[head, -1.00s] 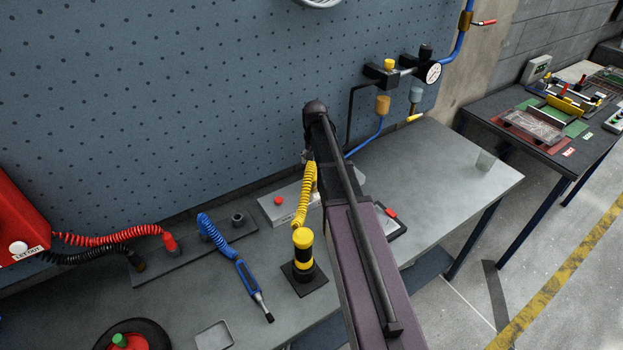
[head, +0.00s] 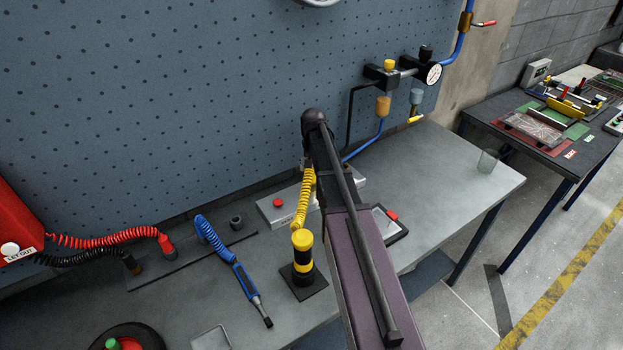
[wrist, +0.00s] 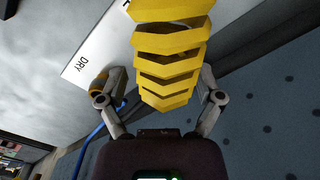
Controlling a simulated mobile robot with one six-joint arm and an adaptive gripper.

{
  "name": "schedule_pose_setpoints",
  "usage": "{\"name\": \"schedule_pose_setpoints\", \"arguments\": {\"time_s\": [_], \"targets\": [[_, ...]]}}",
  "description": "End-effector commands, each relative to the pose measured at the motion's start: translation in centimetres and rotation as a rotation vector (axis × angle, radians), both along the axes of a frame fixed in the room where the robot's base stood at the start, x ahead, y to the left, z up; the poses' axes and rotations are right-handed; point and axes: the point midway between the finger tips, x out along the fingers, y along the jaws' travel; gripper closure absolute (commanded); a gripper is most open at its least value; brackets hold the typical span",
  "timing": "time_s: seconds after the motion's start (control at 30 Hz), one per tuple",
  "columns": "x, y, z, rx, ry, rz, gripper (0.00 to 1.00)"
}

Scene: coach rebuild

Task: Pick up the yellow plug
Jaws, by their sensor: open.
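The yellow plug (head: 302,239) stands upright in the head view, a yellow cylinder with black bands on a dark square base on the bench. My gripper is hidden behind my arm in the head view. In the wrist view my gripper (wrist: 163,80) is open, one finger on each side of large yellow coils (wrist: 170,60). I cannot tell whether the fingers touch the coils. The plug's body is not clearly seen in the wrist view.
A blue coiled tool (head: 244,280) lies left of the plug. A grey box with a red button (head: 278,203) stands behind it. Red and black coiled leads (head: 105,240) are at far left. A clear cup (head: 488,160) stands at the bench's right, where much surface is bare.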

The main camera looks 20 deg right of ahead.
Motion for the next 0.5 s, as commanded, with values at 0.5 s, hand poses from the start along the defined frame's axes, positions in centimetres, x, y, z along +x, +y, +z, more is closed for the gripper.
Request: {"name": "schedule_pose_setpoints", "arguments": {"time_s": [0.5], "targets": [[0.1, 0.3, -3.6, 0.0, 0.0, 0.001, 0.15]]}}
